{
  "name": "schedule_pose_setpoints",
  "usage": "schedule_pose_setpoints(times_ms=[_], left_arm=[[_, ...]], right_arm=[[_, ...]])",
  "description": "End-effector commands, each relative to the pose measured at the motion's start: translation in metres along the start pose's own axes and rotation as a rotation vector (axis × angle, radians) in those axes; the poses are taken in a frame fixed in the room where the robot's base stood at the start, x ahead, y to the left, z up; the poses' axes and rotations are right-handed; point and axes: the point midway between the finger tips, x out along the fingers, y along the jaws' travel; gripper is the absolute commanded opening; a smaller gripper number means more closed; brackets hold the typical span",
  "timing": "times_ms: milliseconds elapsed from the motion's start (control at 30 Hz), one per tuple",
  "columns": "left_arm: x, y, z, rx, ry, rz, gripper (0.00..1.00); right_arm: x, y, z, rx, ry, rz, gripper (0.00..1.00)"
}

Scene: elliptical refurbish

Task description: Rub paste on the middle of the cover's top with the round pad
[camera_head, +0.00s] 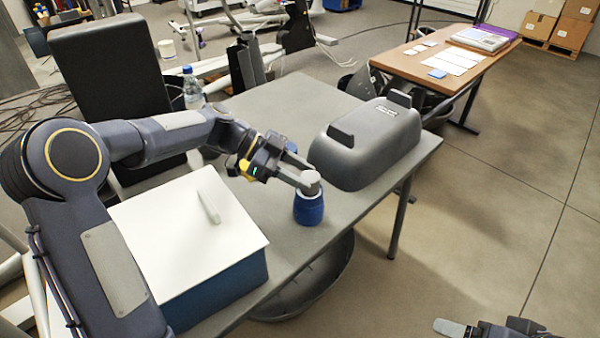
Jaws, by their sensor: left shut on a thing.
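The cover (368,150) is a dark grey rounded shell with two upright lugs on its top, lying on the grey table at the right. My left gripper (308,180) is shut on a short grey round piece (311,178), apparently the round pad's upper part. It is right above a blue pot (309,210) near the table's front edge, left of the cover. The pad's lower face is hidden, and I cannot tell whether it is inside the pot. My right gripper (468,329) shows only partly at the bottom right, away from the table; its opening is unclear.
A blue box with a white lid (180,235) stands on the table at the left, with a small pale tool (208,207) on it. A bottle (193,90) stands at the table's back left. Bare table (290,100) lies behind the gripper.

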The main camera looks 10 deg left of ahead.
Motion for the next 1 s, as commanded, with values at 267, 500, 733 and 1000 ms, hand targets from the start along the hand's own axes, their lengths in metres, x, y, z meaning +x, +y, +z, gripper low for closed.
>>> schedule_pose_setpoints(times_ms=[267,500,733,1000], left_arm=[[0.0007,0.0003,0.0023,-0.002,-0.003,0.001,0.17],[0.0008,0.0004,0.0028,-0.002,-0.003,0.002,0.17],[0.001,0.0005,0.0034,-0.002,-0.004,0.002,0.17],[0.0013,0.0006,0.0042,-0.003,-0.005,0.002,0.17]], right_arm=[[0.0019,0.0009,0.001,0.0,0.0,0.0,0.82],[0.0031,0.0014,0.0016,0.0,0.0,0.0,0.82],[0.0043,0.002,0.0022,0.0,0.0,0.0,0.82],[0.0057,0.0026,0.0029,0.0,0.0,0.0,0.82]])
